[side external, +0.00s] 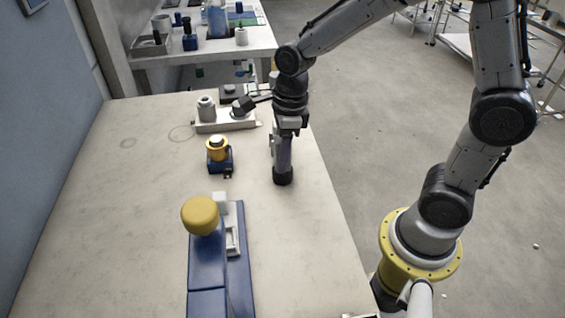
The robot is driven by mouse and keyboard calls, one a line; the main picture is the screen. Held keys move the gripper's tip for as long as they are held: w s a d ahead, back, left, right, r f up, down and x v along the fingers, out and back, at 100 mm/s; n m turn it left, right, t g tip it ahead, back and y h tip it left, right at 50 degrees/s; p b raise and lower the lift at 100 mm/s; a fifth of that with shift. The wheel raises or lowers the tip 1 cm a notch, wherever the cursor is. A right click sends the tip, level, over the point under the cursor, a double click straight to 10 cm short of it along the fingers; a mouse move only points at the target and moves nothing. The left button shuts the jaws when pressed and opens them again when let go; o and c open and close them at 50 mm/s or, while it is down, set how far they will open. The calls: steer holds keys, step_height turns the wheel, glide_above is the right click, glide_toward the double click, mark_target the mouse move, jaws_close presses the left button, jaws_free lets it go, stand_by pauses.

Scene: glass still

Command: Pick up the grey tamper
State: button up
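A grey, knob-topped cylinder (206,110), which looks like the grey tamper, stands upright at the left end of a pale tray (236,126) on the table. My gripper (282,182) points straight down near the table's right edge. It is to the right of the tray and nearer the camera, apart from the grey cylinder. A grey upright part with a dark lower end shows below my wrist. I cannot tell whether it is a finger seen edge-on or a held thing, nor whether the fingers are apart.
A dark-headed item with a handle (243,106) lies on the tray's right part. A yellow-and-blue fixture (219,158) stands nearer, and a blue press with a yellow knob (200,215) is in front. The table's left side is clear.

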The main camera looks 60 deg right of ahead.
jaws_close()
steer(key=shift+r, duration=0.1)
steer(key=shift+r, duration=0.45)
step_height(320, 180, up, 2)
steer(key=shift+r, duration=0.15)
steer(key=s+d+r, duration=0.2)
steer(key=s+r, duration=0.7)
steer(key=s, duration=0.5)
steer(key=shift+r, duration=0.35)
